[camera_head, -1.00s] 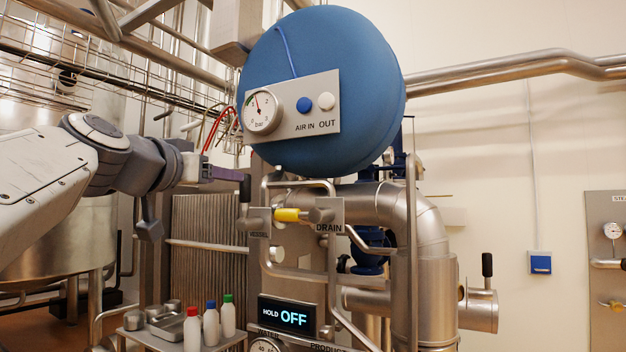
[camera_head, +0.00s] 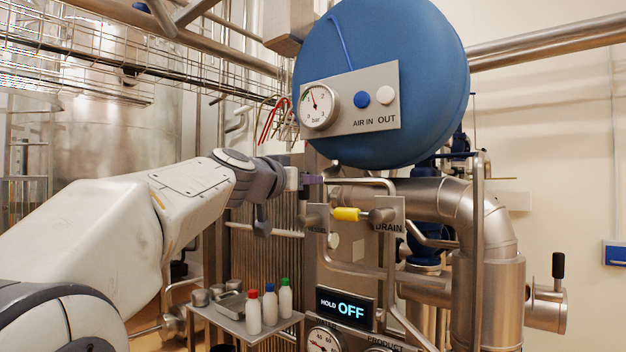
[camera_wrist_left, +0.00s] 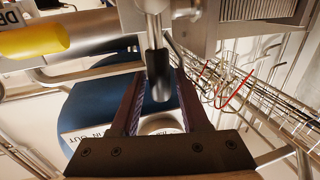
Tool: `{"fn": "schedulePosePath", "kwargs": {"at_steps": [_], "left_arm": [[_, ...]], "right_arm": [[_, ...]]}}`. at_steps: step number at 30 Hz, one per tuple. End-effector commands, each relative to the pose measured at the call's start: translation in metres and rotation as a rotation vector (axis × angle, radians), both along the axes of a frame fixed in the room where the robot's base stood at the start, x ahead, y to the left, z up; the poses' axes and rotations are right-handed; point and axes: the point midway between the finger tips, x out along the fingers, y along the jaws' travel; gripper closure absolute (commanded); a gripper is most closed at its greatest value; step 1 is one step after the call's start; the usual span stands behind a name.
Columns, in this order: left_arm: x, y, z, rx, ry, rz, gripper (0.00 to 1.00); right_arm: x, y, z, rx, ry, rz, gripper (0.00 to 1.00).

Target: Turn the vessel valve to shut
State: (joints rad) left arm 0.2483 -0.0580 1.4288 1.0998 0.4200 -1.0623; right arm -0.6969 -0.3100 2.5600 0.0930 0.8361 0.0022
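The vessel valve (camera_head: 316,217) is a steel body on the left of the pipe panel, its label partly hidden. In the left wrist view, its steel lever with a black grip (camera_wrist_left: 158,72) reaches down between my two fingers. My left gripper (camera_head: 318,180) is just above the valve body in the head view. In the left wrist view, my left gripper (camera_wrist_left: 157,85) has its fingers apart on either side of the black grip, with gaps showing. In the head view the lever is mostly hidden by the gripper. My right gripper is out of view.
The drain valve's yellow handle (camera_head: 345,214) lies sideways close to the right. The blue tank (camera_head: 385,80) with its gauge panel (camera_head: 350,98) hangs just above. A display (camera_head: 345,307) reads HOLD OFF. Several bottles stand on a small shelf (camera_head: 240,325) below.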

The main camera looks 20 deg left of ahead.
Motion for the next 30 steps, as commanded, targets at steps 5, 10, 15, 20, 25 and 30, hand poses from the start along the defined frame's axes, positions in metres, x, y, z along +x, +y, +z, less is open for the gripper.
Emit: {"fn": "schedulePosePath", "kwargs": {"at_steps": [5,10,15,20,25,30], "left_arm": [[-0.0003,0.0002,0.0001,0.0,0.0,0.0,1.0],[-0.0004,0.0002,0.0001,0.0,0.0,0.0,1.0],[-0.0005,0.0003,0.0001,0.0,0.0,0.0,1.0],[-0.0005,0.0003,0.0001,0.001,0.0,0.0,1.0],[-0.0005,0.0003,0.0001,0.001,0.0,0.0,1.0],[-0.0005,0.0002,0.0002,0.001,0.0,0.0,1.0]], "right_arm": [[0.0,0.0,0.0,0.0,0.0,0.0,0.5],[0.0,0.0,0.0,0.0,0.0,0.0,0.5],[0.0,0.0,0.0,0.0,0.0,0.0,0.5],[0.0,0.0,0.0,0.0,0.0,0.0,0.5],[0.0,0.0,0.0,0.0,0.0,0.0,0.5],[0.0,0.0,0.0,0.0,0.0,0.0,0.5]]}}
